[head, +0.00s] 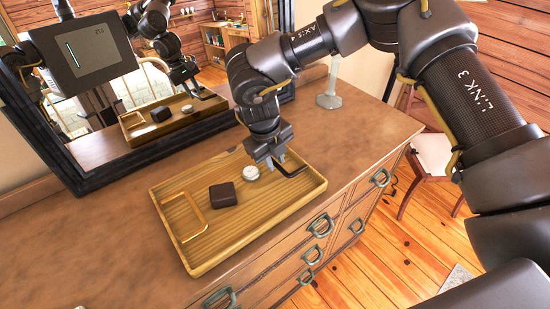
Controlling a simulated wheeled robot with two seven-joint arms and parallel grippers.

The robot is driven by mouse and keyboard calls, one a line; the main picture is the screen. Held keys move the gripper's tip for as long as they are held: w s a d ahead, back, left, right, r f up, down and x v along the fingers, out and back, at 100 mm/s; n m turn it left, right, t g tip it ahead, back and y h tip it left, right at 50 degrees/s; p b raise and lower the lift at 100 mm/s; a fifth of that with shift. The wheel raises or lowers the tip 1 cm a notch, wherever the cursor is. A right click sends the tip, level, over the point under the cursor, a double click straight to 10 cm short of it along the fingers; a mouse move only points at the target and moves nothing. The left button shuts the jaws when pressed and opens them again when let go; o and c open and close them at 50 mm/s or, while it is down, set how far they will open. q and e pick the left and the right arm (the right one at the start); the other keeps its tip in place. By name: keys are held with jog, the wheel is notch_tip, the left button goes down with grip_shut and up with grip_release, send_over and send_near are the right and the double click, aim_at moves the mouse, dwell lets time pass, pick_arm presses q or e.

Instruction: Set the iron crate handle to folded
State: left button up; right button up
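The crate is a shallow wooden tray (225,247) on the dresser top. A black iron handle (292,175) is at its right end, partly hidden by my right gripper. A brass-coloured handle (183,238) is at its left end. My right gripper (277,164) points down over the crate's right part, with its fingertips at the iron handle. I cannot tell whether the fingers touch or grip it, or how far the handle is tilted. My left gripper is not in view.
A dark brown block (223,195) and a small round silver-white tin (251,173) lie in the crate. A black-framed mirror (110,176) stands behind, reflecting the crate and my arm. A pale stand (330,92) is at the back right. The dresser top (120,240) is clear at left.

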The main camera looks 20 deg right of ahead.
jog(key=shift+o, duration=1)
jog(key=b+v, duration=0.2)
jog(key=v, duration=0.8)
jog(key=shift+a+r, duration=0.2)
jog(key=shift+r, duration=0.2)
